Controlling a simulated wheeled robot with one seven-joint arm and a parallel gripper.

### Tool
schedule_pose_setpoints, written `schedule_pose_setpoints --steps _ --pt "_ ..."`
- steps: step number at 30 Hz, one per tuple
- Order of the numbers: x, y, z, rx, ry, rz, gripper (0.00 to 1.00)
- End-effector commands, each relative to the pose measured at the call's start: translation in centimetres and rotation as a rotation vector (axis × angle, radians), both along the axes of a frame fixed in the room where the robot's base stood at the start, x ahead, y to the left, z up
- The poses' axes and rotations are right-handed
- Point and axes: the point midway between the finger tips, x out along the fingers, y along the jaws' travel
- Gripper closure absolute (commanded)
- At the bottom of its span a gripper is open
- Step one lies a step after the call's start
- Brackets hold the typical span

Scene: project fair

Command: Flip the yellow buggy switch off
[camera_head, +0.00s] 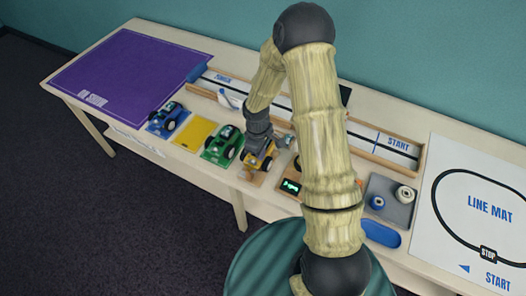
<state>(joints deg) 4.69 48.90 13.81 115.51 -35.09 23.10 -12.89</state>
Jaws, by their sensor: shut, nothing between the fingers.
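The yellow buggy (257,160) stands on an orange-brown pad near the front edge of the table, right of the green buggy. My gripper (268,146) is shut and empty, right at the top of the yellow buggy. I cannot tell whether it touches the buggy. The buggy's switch is too small and too covered by my gripper to make out, so its position does not show.
A green buggy (223,144) and a blue buggy (168,119) stand to the left, with an empty yellow pad (194,133) between them. A wooden-railed track (395,146) runs behind. A grey tray (400,212) with rolls, a blue dish (381,233) and the line mat (455,180) lie right.

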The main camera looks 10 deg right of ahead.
Motion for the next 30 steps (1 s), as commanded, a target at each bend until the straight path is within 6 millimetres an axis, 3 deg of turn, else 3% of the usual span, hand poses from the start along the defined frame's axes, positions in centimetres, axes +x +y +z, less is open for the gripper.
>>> schedule_pose_setpoints --steps 1,11,24,30 --pt "0.3 0.6 0.6 0.016 -0.014 0.008 1.0" --pt "-0.9 -2.2 4.5 0.007 -0.01 -0.018 1.0" --pt "-3.1 -4.8 11.1 0.004 -0.009 -0.017 1.0" --pt "-3.6 -5.2 12.5 0.005 -0.006 -0.012 1.0"
